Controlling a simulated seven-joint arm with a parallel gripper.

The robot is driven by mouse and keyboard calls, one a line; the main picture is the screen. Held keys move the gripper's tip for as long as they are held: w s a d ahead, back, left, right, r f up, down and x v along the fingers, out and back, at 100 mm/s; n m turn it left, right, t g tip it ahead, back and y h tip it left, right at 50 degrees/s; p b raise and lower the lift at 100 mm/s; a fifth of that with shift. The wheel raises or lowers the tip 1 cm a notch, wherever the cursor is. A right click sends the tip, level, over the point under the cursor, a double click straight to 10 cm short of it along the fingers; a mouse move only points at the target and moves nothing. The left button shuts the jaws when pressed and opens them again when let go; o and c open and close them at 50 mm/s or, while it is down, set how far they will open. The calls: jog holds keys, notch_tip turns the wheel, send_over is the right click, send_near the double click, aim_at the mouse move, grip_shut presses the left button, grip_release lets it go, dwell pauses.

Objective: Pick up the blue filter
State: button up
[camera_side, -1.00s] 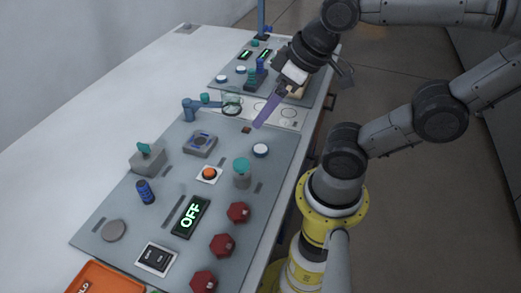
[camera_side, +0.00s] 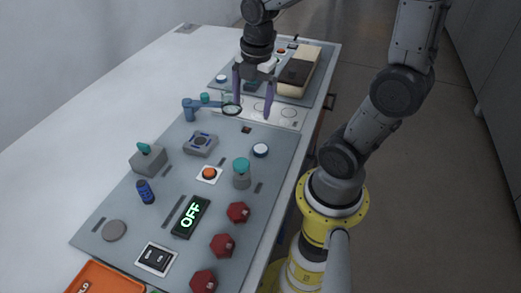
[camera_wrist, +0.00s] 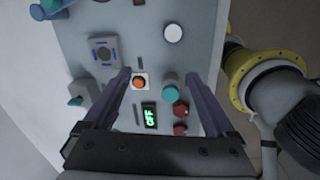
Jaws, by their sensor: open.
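A small dark blue cylinder (camera_side: 145,191), which looks like the blue filter, stands upright on the grey panel (camera_side: 130,212), left of the lit OFF display. In the wrist view I cannot make it out; the left finger covers that area. My gripper (camera_side: 252,108) is open and empty, its purple fingers pointing down over the far end of the grey panel, well away from the cylinder. In the wrist view my gripper (camera_wrist: 159,78) has its fingers spread, with the orange button (camera_wrist: 138,82) and teal-topped knob (camera_wrist: 170,93) showing between them.
A blue arm with a round ring (camera_side: 231,108) stands near my left finger. A teal-topped grey box (camera_side: 148,158) and a square grey device (camera_side: 200,143) stand on the panel. Red knobs (camera_side: 238,212) line its right side. An orange tray (camera_side: 104,279) is at the front.

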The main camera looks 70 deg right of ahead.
aim_at(260, 148)
jog(key=shift+m+g, duration=0.7)
jog(key=d+f, duration=0.1)
jog(key=f, duration=0.4)
jog(key=d+f, duration=0.1)
jog(key=f, duration=0.5)
jog(key=s+d+f, duration=0.1)
jog(key=f, duration=0.5)
jog(key=c, duration=1.4)
